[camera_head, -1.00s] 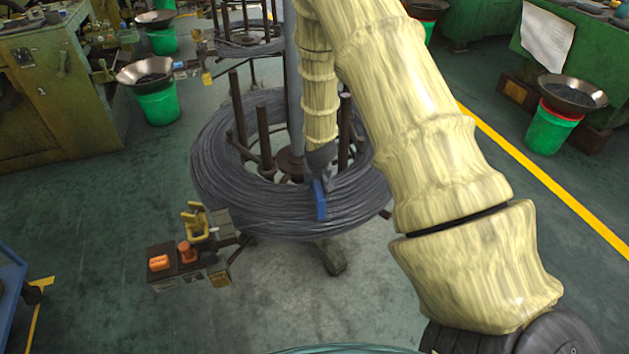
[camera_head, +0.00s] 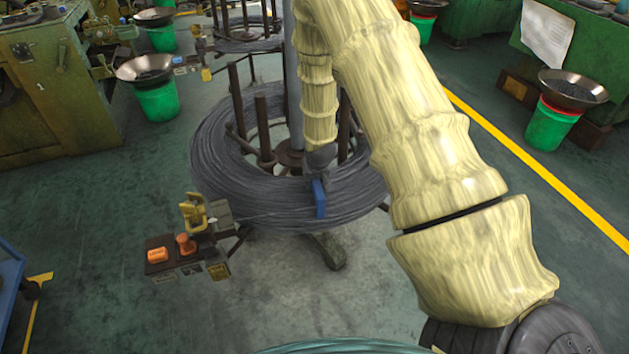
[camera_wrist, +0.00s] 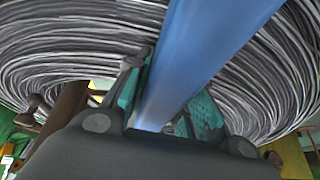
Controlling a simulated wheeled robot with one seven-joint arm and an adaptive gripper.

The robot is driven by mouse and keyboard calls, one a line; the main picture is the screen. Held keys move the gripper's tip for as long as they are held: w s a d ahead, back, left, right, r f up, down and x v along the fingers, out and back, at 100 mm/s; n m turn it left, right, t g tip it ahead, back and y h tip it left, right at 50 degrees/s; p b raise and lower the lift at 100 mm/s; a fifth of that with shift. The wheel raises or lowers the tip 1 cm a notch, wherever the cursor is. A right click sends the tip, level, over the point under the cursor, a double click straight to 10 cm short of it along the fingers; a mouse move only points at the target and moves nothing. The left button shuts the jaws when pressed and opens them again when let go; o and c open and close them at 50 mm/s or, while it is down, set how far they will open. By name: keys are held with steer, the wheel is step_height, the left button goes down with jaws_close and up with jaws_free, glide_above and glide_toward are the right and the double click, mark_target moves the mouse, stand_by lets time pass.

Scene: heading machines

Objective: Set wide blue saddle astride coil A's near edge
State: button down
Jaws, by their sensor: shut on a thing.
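The blue saddle (camera_head: 319,198) is at the near edge of the grey wire coil (camera_head: 240,196) in the head view. It hangs down over the coil's near side. In the wrist view the saddle (camera_wrist: 195,60) is a broad blue bar running up between my fingers. My gripper (camera_head: 318,172) is shut on the saddle; its teal finger pads (camera_wrist: 165,105) flank the bar in the wrist view. Coil windings spread on both sides of the saddle. I cannot tell whether the saddle bears on the coil, and its far leg is hidden.
A small shelf (camera_head: 185,258) with orange items and a yellow clamp (camera_head: 194,215) stands left of the coil. Dark upright posts (camera_head: 263,128) and a grey column rise inside the coil. A second coil (camera_head: 245,42) lies behind.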

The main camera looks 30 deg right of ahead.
mark_target(316, 183)
steer(key=shift+s+a+f, duration=0.15)
steer(key=shift+s+f, duration=0.15)
steer(key=shift+f, duration=0.2)
steer(key=shift+s+a+f, duration=0.15)
steer(key=shift+s+f, duration=0.1)
steer(key=shift+f, duration=0.2)
steer(key=c, duration=1.3)
jaws_free()
steer(key=shift+o, duration=1.1)
steer(key=shift+w+d+f, duration=0.1)
steer(key=shift+w+f, duration=0.15)
steer(key=shift+f, duration=0.3)
steer(key=shift+s+r, duration=0.15)
steer(key=shift+c, duration=0.3)
steer(key=shift+d, duration=0.1)
steer(key=shift+s+r, duration=0.1)
steer(key=shift+r, duration=0.5)
steer(key=v, duration=0.7)
steer(key=w+v, duration=0.1)
steer(key=v, duration=0.3)
steer(key=shift+r, duration=0.35)
step_height(316, 183, up, 7)
steer(key=p, duration=0.5)
steer(key=shift+p, duration=0.3)
